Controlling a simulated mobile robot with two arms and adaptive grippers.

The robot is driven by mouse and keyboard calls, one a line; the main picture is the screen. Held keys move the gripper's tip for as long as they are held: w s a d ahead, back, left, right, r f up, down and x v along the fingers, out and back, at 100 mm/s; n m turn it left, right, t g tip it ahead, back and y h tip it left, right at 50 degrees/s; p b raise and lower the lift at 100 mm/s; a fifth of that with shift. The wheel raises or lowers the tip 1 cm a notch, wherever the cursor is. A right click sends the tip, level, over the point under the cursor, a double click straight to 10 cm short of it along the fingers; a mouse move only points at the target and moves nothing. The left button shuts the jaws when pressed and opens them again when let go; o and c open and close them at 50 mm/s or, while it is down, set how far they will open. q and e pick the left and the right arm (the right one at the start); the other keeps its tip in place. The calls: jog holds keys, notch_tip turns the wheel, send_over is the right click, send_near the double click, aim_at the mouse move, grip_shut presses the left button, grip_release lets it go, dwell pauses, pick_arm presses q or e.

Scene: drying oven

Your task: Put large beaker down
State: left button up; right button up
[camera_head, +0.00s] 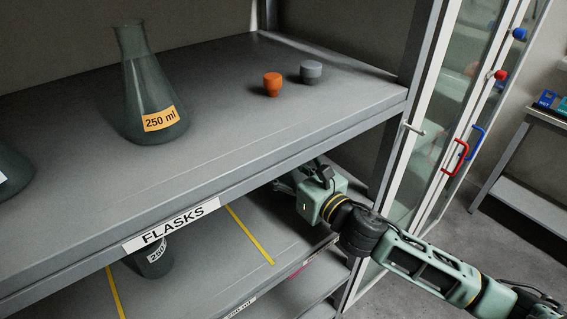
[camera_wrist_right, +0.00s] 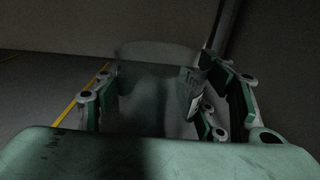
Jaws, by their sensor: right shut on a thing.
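My right gripper (camera_head: 288,183) reaches in from the right, below the top shelf board and over the shelf beneath it. Its fingertips are mostly hidden by the top board in the head view. In the right wrist view the gripper (camera_wrist_right: 158,85) is shut on the large beaker (camera_wrist_right: 150,100), a dark, see-through glass vessel with a pale label on its right side. The beaker looks upright. In the head view it is hidden under the top board. Whether its base touches the lower shelf (camera_head: 215,262) cannot be told. My left gripper is not in view.
The top shelf (camera_head: 225,95), labelled FLASKS, holds a 250 ml flask (camera_head: 150,95), an orange stopper (camera_head: 272,84) and a grey stopper (camera_head: 311,72). A labelled glass vessel (camera_head: 155,262) stands left on the lower shelf, between yellow lines. A glass door (camera_head: 440,110) stands right.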

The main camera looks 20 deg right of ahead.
jog(key=o, duration=1.4)
jog(key=b+v, duration=0.3)
jog(key=v, duration=0.7)
jog(key=shift+s+d, duration=0.1)
jog(key=shift+s, duration=0.05)
jog(key=shift+b+v, duration=0.35)
jog(key=shift+v, duration=0.55)
jog(key=shift+r, duration=0.15)
